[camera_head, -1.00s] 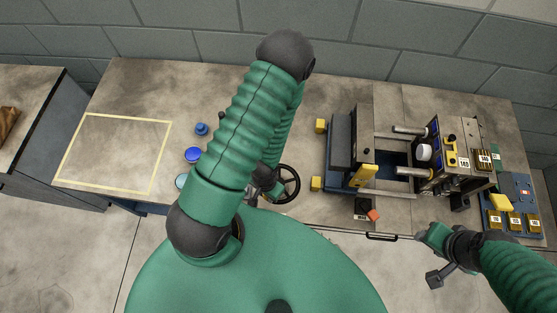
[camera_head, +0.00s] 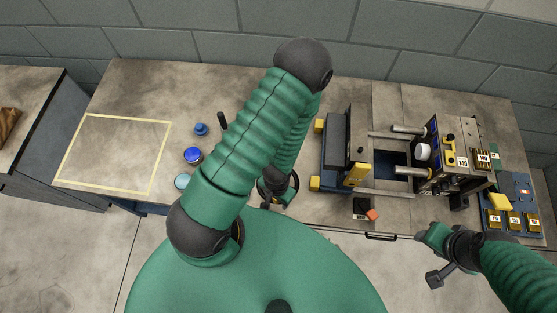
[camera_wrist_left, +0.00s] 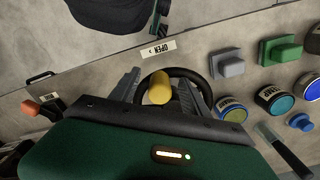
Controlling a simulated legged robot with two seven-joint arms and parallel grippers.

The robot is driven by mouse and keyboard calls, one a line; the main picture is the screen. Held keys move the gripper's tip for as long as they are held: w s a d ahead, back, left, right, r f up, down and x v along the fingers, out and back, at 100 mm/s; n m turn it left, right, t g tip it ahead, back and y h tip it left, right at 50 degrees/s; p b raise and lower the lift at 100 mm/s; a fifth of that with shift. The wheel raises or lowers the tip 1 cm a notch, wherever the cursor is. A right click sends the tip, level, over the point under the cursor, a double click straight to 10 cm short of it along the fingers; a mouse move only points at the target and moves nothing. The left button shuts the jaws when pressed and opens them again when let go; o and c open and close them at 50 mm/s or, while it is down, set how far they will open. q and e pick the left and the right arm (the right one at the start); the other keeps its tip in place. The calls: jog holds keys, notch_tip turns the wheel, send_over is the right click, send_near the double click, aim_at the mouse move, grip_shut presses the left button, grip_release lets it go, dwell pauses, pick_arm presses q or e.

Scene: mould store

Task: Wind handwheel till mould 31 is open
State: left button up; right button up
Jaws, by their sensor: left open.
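The handwheel (camera_head: 296,186) is black and stands at the table's front edge, mostly hidden by my left arm in the head view. In the left wrist view its rim (camera_wrist_left: 205,87) and yellow knob (camera_wrist_left: 160,86) show. My left gripper (camera_head: 271,202) is open, with a finger on each side of the knob; I cannot tell whether they touch it. An "OPEN" label (camera_wrist_left: 157,49) lies by the wheel. The press carriage (camera_head: 357,145) stands apart from the labelled block (camera_head: 450,153) across two rods. I cannot read 31 on it. My right gripper (camera_head: 436,242) hangs off the front edge, jaws unclear.
Blue-lidded tins (camera_head: 193,155) and a yellow-outlined bare area (camera_head: 115,155) lie to the left. An orange-tipped switch (camera_head: 372,215) sits at the front edge. A blue tray (camera_head: 512,190) with yellow blocks is at the right.

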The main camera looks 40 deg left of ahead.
pick_arm(q)
jog(key=shift+a+r+p, duration=0.1)
jog(key=shift+r+p, duration=0.4)
jog(key=shift+r, duration=0.1)
notch_tip(320, 180, up, 8)
jog(key=p, duration=0.7)
jog(key=shift+f, duration=0.1)
jog(key=shift+w, duration=0.15)
jog(key=w+r+t+b, duration=0.2)
jog(key=w+r+b, duration=0.5)
jog(key=r+b, duration=0.4)
jog(key=shift+w+d+r+t, duration=0.25)
jog(key=shift+r+t, duration=0.15)
jog(key=shift+r, duration=0.5)
